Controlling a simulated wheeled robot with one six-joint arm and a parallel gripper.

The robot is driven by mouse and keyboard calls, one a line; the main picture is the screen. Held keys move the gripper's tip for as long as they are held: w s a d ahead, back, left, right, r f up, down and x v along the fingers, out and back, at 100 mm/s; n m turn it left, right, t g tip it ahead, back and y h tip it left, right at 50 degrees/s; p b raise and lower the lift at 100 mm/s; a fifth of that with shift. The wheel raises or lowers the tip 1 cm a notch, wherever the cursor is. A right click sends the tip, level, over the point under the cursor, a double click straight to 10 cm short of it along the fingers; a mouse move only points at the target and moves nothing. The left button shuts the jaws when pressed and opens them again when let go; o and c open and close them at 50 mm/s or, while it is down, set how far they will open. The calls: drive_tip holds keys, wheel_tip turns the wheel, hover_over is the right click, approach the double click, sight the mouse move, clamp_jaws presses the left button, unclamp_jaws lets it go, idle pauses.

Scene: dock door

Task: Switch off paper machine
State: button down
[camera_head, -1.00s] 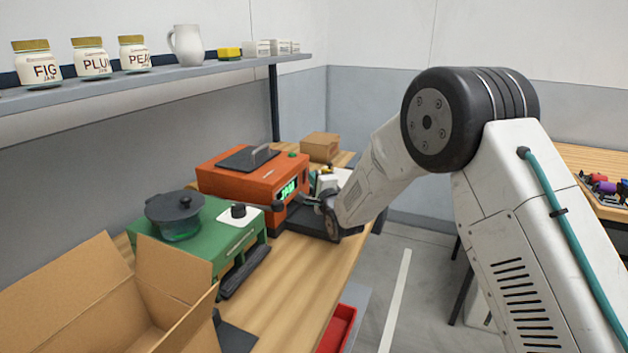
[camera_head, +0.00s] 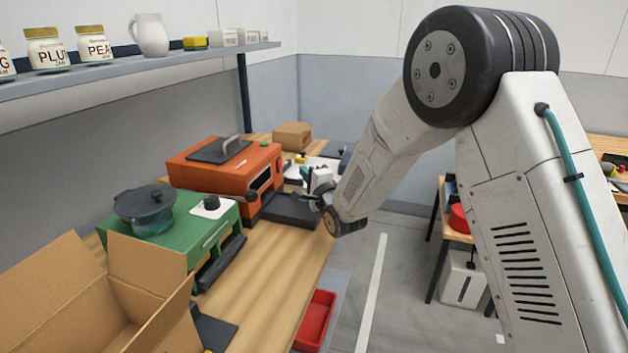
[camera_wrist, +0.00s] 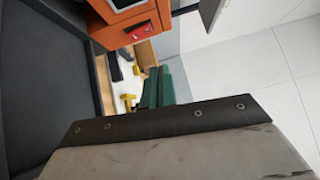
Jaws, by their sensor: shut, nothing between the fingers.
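The orange machine (camera_head: 215,172) stands on the wooden bench, with a grey lid and handle on top and a black tray in front. Its front display (camera_head: 262,180) looks dark. In the wrist view, the orange machine (camera_wrist: 125,18) shows the edge of its display and a red switch (camera_wrist: 138,31) in a dark plate; which way the switch is set is too small to tell. My gripper (camera_head: 313,196) is shut and empty, at the right of the machine's tray. My wrist partly hides it, and contact with the machine cannot be made out.
A green machine (camera_head: 160,236) with a black pot stands nearer, beside an open cardboard box (camera_head: 60,290). A small carton (camera_head: 293,135) sits behind. A shelf (camera_head: 130,72) with jars runs above. A red bin (camera_head: 316,318) is below the bench edge.

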drive_tip(key=v, duration=0.4)
drive_tip(key=shift+s+d+r, duration=0.25)
drive_tip(key=shift+s+r, duration=0.1)
drive_tip(key=shift+s, duration=0.05)
drive_tip(key=s+d+r+n+g+h, duration=0.3)
drive_tip(key=s+d+r+n+g, duration=0.1)
drive_tip(key=s+d, duration=0.4)
drive_tip(key=s+d+r+n+g+h, duration=0.3)
drive_tip(key=s+d+r, duration=0.1)
drive_tip(key=s+d, duration=0.4)
drive_tip(key=s+d+n+g, duration=0.2)
drive_tip(key=s+g, duration=0.1)
drive_tip(key=s, duration=0.7)
drive_tip(key=s+d+n+g+h, duration=0.1)
drive_tip(key=s+d+n+g, duration=0.1)
drive_tip(key=s, duration=0.8)
drive_tip(key=s+d+n+g, duration=0.3)
drive_tip(key=s+d+g, duration=0.1)
drive_tip(key=s, duration=0.6)
drive_tip(key=shift+s+r+h, duration=0.3)
drive_tip(key=shift+s, duration=0.05)
